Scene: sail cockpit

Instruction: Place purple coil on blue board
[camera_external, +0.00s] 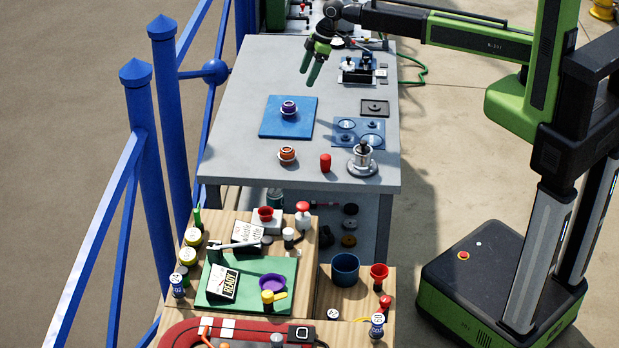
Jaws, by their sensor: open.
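The purple coil (289,106) sits on the blue board (271,126), near the board's middle, with a pale base under it. The blue board lies flat on the grey table. My gripper (310,70) is above the far part of the table, beyond the board and a little to its right. Its green fingers point down, apart and empty. It is clear of the coil.
An orange coil (287,154), a red cylinder (325,163) and a metal winch (362,158) stand near the table's front edge. A blue plate with rings (359,133) lies right of the board. Blue railings (150,150) run along the left. A cluttered wooden bench (318,247) stands in front.

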